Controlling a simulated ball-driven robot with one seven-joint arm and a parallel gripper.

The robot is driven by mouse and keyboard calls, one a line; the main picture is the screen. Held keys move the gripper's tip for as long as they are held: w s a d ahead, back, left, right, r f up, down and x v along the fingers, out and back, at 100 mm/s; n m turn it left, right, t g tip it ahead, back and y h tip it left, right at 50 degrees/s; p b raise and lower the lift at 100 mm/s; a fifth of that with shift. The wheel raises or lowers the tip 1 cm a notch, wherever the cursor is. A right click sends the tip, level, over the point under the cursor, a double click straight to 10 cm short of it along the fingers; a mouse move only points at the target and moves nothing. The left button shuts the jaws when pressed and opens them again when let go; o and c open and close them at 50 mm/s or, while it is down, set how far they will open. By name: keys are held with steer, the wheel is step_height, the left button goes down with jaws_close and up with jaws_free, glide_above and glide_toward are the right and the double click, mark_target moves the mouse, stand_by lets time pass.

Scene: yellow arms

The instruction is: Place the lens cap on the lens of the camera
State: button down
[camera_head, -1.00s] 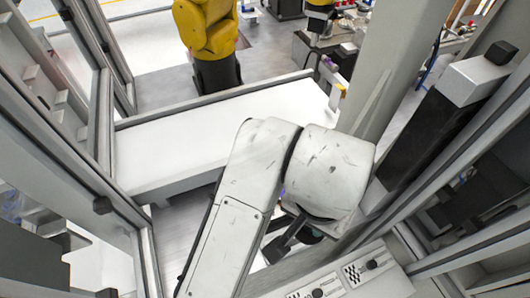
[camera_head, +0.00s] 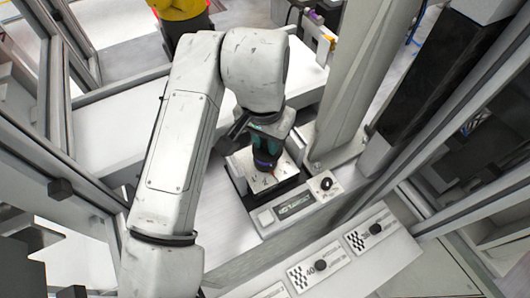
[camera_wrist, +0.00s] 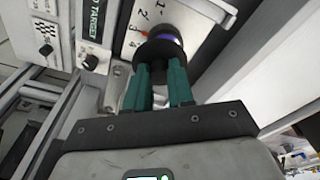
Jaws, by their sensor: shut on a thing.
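My gripper (camera_head: 264,150) points down over a light metal plate (camera_head: 284,177) with black marks. In the wrist view its two green fingers (camera_wrist: 158,72) are shut on a dark round piece, which looks like the lens cap (camera_wrist: 157,50). The piece also shows as a dark disc in the head view (camera_head: 265,161). A purple-blue band shows at its far side, close to the plate. I cannot tell whether the band belongs to the cap or to a lens. No camera body can be made out clearly. I cannot tell whether the piece touches the plate.
A panel with a "TARGET" label (camera_head: 295,206) and a black knob (camera_head: 326,184) adjoins the plate. A console (camera_head: 345,250) with knobs and checker marks lies in front. A grey post (camera_head: 345,90) stands close on the right. A white bench (camera_head: 130,125) lies behind my arm.

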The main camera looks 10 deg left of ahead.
mark_target(265, 149)
steer(key=shift+w+a+f+b, duration=0.15)
steer(key=shift+w+f+b, duration=0.3)
steer(key=shift+f, duration=0.2)
step_height(265, 149, down, 3)
steer(key=b, duration=0.3)
steer(key=shift+f, duration=0.2)
steer(key=c, duration=1)
jaws_free()
steer(key=r, duration=0.8)
steer(key=s+r+b, duration=0.1)
steer(key=r, duration=0.3)
steer(key=shift+s+a+r, duration=0.1)
steer(key=shift+a+r, duration=0.1)
steer(key=shift+a, duration=0.15)
